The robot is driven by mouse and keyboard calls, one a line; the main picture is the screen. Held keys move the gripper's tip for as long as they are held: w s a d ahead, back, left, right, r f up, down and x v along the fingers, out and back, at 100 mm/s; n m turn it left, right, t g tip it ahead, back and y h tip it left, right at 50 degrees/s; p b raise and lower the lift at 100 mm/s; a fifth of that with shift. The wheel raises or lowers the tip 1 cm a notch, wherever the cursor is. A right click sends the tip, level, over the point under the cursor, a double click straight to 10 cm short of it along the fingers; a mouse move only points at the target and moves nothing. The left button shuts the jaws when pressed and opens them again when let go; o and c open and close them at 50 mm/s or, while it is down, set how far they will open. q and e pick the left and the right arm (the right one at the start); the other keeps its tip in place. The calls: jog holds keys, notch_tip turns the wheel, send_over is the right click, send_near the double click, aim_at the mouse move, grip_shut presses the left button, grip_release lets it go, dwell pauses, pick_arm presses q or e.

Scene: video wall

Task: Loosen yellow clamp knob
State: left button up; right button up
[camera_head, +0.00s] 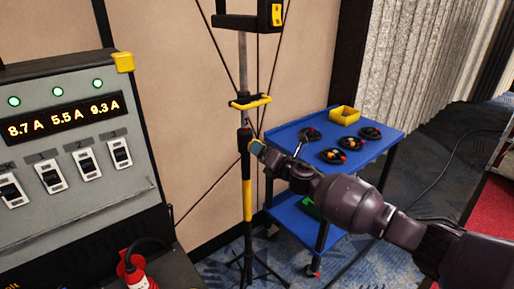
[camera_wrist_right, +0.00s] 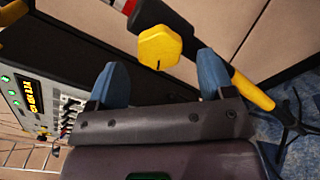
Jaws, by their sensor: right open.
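A black and yellow stand pole (camera_head: 247,175) rises upright in the middle of the head view. The yellow clamp knob (camera_wrist_right: 160,47) is a faceted knob with a dark mark on it, on the pole's black collar (camera_wrist_right: 160,18) in the right wrist view. My right gripper (camera_wrist_right: 162,68) is open, its two blue fingertips on either side of the knob's near end with gaps showing. In the head view the right gripper (camera_head: 260,148) reaches the pole from the right and largely hides the knob. My left gripper is not in view.
A blue cart (camera_head: 378,151) with coiled cables and a yellow bin (camera_head: 345,115) stands right of the pole, behind my right arm. A grey control panel (camera_head: 75,150) with switches and lit readouts is at left. A yellow crossbar (camera_head: 250,102) sits higher on the pole.

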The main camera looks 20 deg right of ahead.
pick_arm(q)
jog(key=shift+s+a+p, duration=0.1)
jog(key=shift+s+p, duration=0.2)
pick_arm(e)
jog(key=v, duration=0.6)
jog(key=shift+s, duration=0.3)
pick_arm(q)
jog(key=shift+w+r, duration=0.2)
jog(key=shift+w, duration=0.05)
